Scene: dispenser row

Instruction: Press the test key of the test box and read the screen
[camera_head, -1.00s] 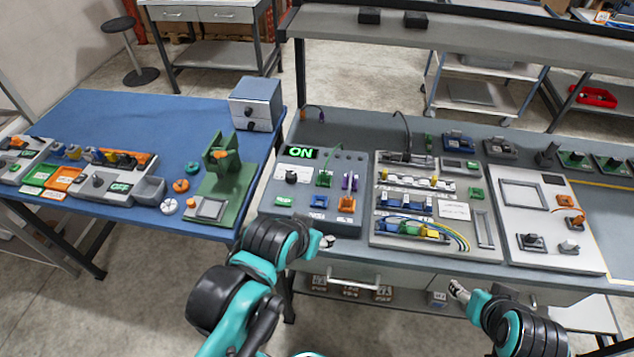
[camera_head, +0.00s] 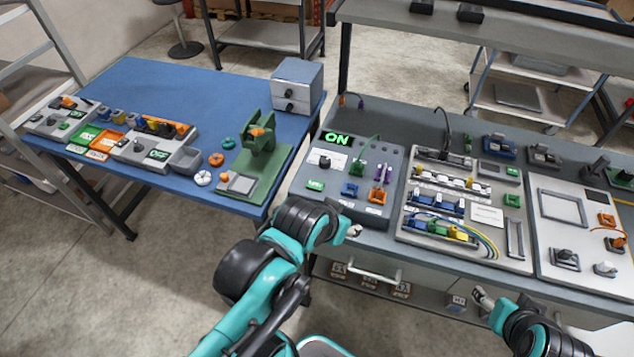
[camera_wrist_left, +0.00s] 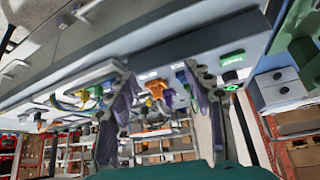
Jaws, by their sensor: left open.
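The grey test box (camera_head: 349,166) lies on the workbench, in front of my left gripper. Its screen (camera_head: 336,138) is lit and shows "ON" in green. A green key (camera_head: 315,186) sits at its lower left; its lettering is too small to read surely. In the left wrist view a lit green key (camera_wrist_left: 232,57) shows near one finger. My left gripper (camera_head: 354,231) is at the box's front edge, apart from the key; in the left wrist view its fingers (camera_wrist_left: 158,75) are spread and empty. My right gripper (camera_head: 482,296) is low before the bench; its fingers are too small to judge.
A panel of coloured connectors and wires (camera_head: 463,212) adjoins the box on the right. A blue table (camera_head: 130,82) at left carries a green press (camera_head: 262,160), rings and boxes with green displays. A grey drawer unit (camera_head: 298,86) stands at its back corner.

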